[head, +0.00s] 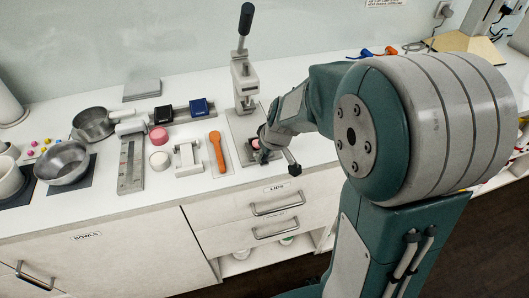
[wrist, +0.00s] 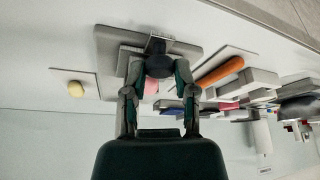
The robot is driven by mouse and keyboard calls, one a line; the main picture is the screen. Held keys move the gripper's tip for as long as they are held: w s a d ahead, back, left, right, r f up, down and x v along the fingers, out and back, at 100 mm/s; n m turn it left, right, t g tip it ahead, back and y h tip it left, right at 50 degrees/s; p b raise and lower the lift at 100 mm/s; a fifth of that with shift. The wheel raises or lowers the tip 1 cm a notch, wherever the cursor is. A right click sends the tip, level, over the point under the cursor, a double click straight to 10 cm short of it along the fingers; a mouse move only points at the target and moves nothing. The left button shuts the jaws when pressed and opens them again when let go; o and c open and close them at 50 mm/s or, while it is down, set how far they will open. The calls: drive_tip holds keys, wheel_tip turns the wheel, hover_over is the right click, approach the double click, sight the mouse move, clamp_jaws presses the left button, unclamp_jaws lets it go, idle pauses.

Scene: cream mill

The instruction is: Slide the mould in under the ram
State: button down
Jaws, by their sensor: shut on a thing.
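The grey press (head: 243,82) stands on the counter near the wall, its black-handled lever (head: 246,20) upright. My gripper (head: 268,145) is low in front of the press, at the front of its base plate (head: 240,127). In the wrist view my gripper (wrist: 159,72) is shut on the mould's dark rounded part (wrist: 158,66). A bit of pink (wrist: 150,87) shows between the fingers; pink also shows beside my gripper in the head view. My gripper and arm hide most of the mould, so I cannot tell exactly how it sits relative to the ram.
An orange spatula (head: 217,152) and a white bracket-like piece (head: 188,158) lie left of the press. Steel bowls (head: 63,162) stand farther left. Blue and orange items (head: 378,52) lie at the back right. Drawers with handles (head: 277,205) are below the counter's front edge.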

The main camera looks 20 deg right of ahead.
sight(257, 137)
drive_tip(key=w, duration=0.8)
drive_tip(key=shift+f, duration=0.1)
drive_tip(key=shift+s, duration=0.1)
drive_tip(key=shift+c, duration=2.2)
unclamp_jaws()
drive_tip(key=v, duration=1.1)
drive_tip(key=shift+r, duration=0.45)
